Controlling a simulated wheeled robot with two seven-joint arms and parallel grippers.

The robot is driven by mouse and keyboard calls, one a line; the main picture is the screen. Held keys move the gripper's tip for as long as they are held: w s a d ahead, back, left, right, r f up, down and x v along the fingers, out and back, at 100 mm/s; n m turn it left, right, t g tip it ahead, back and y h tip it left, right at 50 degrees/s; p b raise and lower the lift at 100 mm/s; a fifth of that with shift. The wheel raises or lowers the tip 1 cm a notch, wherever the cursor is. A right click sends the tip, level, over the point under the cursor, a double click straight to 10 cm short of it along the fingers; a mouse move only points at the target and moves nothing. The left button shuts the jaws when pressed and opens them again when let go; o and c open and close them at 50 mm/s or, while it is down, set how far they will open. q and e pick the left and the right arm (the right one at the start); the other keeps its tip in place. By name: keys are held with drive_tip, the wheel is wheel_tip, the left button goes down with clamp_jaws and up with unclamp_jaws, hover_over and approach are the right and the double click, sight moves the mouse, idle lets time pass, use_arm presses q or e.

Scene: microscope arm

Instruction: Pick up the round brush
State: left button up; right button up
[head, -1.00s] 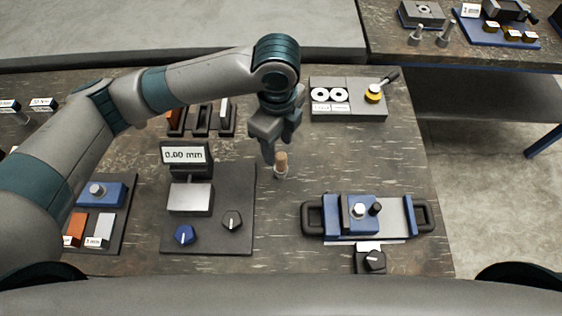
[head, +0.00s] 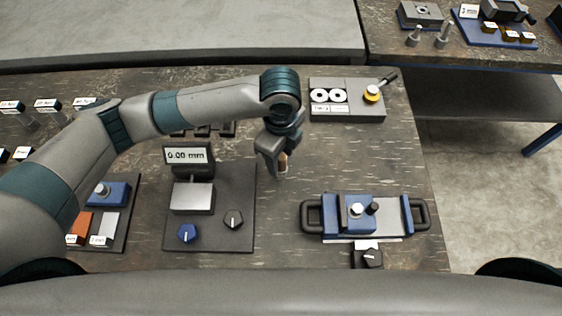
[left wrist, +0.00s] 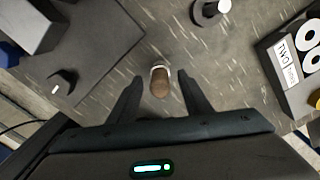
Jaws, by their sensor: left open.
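The round brush (head: 283,162) stands upright on the table, with a tan-brown handle and a pale lower band. In the head view my left gripper (head: 276,165) is right at it and partly covers it. The left wrist view shows the brush's brown top (left wrist: 160,86) between the two spread fingers of the left gripper (left wrist: 160,78), with a gap on each side. The left gripper is open and holds nothing. My right gripper is not in view.
A gauge with a display (head: 187,157) stands on a dark plate (head: 237,190) to the left. A blue fixture with black handles (head: 349,216) is at the right. A grey block with white rings (head: 345,112) is behind. Bare table surrounds the brush.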

use_arm(q)
drive_tip(key=shift+f, duration=0.15)
drive_tip(key=shift+c, duration=0.4)
clamp_jaws()
drive_tip(key=shift+r, duration=0.2)
drive_tip(key=shift+r, duration=0.25)
wheel_tip(320, 180, up, 3)
drive_tip(key=shift+r+b, duration=0.1)
drive_tip(key=shift+b, duration=0.7)
drive_tip(key=s+d+r+b, duration=0.2)
drive_tip(key=s+d+r, duration=0.5)
drive_tip(key=s+d, duration=0.1)
drive_tip(key=shift+d, duration=0.25)
